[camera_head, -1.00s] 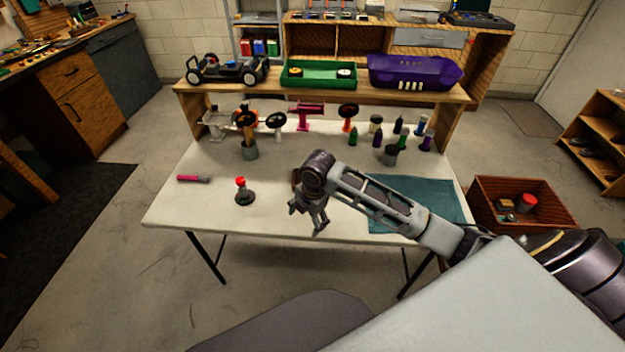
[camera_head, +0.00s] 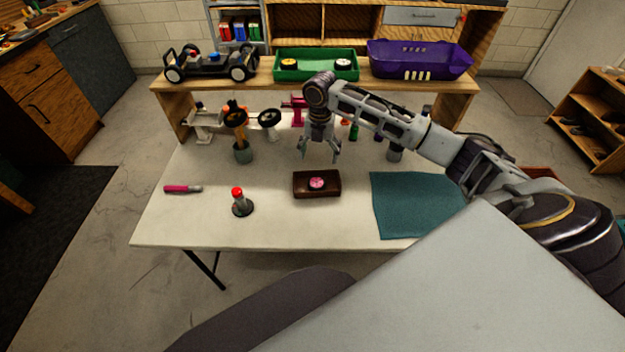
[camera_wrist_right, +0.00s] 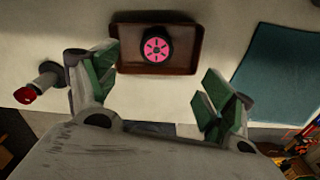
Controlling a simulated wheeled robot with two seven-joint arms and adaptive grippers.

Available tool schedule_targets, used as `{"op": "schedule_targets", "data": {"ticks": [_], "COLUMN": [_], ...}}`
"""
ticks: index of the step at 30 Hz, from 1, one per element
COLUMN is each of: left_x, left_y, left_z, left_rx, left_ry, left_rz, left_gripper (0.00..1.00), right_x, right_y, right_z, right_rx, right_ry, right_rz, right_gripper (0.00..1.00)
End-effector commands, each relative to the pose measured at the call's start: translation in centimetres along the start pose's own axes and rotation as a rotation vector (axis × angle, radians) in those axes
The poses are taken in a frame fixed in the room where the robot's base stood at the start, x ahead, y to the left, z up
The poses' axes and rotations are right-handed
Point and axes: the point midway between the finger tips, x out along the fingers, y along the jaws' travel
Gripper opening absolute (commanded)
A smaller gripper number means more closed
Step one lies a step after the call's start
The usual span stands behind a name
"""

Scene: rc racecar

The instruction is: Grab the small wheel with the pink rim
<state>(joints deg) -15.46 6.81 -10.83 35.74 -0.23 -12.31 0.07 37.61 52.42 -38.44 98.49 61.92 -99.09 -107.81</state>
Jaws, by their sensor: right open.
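The small wheel with the pink rim (camera_head: 316,183) lies flat in a brown tray (camera_head: 301,191) on the white table. In the right wrist view the wheel (camera_wrist_right: 155,47) shows a black tyre and a pink spoked rim, inside the tray (camera_wrist_right: 125,68). My right gripper (camera_head: 320,158) is open and empty, above the table and just behind the tray in the head view. In the right wrist view its green-padded fingers (camera_wrist_right: 158,95) are spread apart, with the wheel beyond them. My left gripper is not in view.
A red-capped bottle (camera_head: 240,202) and a pink-handled tool (camera_head: 182,189) stand and lie to the left. A teal mat (camera_head: 410,205) lies right.

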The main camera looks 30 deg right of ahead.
Motion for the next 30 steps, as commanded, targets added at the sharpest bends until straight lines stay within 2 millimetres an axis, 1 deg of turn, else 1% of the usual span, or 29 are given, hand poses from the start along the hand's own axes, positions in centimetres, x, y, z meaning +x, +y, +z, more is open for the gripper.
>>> {"op": "schedule_targets", "data": {"ticks": [6,10,14,17,20,27,30], "left_x": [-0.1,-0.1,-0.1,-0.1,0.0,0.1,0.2], "left_y": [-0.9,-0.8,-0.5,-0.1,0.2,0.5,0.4], "left_z": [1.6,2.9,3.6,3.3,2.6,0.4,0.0], "left_rx": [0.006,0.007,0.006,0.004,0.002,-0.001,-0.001], "left_ry": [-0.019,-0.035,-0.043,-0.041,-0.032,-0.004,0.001], "left_rz": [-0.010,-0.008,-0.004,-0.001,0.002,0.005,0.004], "left_gripper": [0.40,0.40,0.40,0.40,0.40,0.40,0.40], "right_x": [-0.1,-0.1,0.2,0.9,2.0,5.2,6.4], "right_y": [-0.1,0.0,0.0,-0.1,-0.1,0.0,0.0], "right_z": [0.1,0.1,0.1,0.1,0.1,0.0,0.0], "right_rx": [-0.004,-0.003,-0.003,-0.003,-0.002,-0.002,-0.002], "right_ry": [0.001,0.000,0.001,0.001,0.002,0.002,0.002], "right_rz": [-0.001,0.000,-0.001,-0.001,-0.003,-0.001,-0.001], "right_gripper": [0.82,0.82,0.82,0.82,0.82,0.82,0.82]}}
